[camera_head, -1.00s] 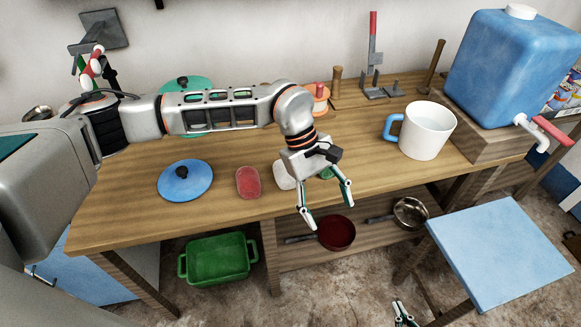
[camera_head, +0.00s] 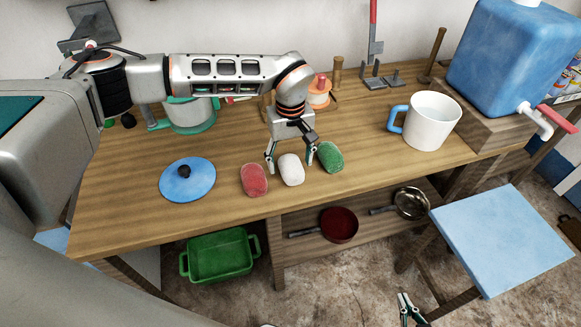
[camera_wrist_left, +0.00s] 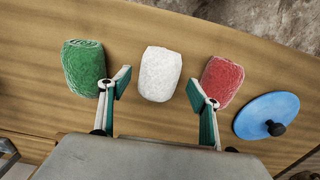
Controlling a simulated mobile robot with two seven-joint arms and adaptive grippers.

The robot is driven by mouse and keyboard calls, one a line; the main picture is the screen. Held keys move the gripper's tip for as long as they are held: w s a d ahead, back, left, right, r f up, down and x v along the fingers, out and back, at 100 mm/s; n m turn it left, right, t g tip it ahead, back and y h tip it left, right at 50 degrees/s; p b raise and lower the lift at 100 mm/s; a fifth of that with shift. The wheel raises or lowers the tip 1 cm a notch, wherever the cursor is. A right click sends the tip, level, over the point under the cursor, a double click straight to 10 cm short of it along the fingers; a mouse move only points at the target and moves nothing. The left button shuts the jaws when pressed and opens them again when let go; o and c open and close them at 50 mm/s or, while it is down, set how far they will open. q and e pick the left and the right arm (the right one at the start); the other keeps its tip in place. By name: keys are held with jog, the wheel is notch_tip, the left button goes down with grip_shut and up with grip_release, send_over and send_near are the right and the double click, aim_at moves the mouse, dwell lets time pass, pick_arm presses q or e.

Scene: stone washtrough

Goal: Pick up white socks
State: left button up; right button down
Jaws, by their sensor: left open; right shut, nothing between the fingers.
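The white socks (camera_head: 291,170) are a rolled bundle on the wooden table, between a red bundle (camera_head: 254,180) and a green bundle (camera_head: 330,157). My left gripper (camera_head: 290,165) is open just above and behind the white socks, its fingers to either side. In the left wrist view the white socks (camera_wrist_left: 160,74) lie ahead of and between the open fingertips (camera_wrist_left: 158,92), which do not seem to touch them. My right gripper (camera_head: 405,305) shows at the bottom edge, low over the floor, shut and empty.
A blue lid (camera_head: 187,179) lies left of the bundles. A white mug (camera_head: 432,122) with a blue handle and a blue water tank (camera_head: 513,60) stand to the right. A green tub (camera_head: 218,257) and pans (camera_head: 338,225) are below. A blue stool (camera_head: 502,240) stands at right.

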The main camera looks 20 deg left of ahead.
pick_arm(q)
jog(key=shift+f, duration=1.1)
jog(key=c, duration=1.2)
jog(key=shift+r, duration=0.1)
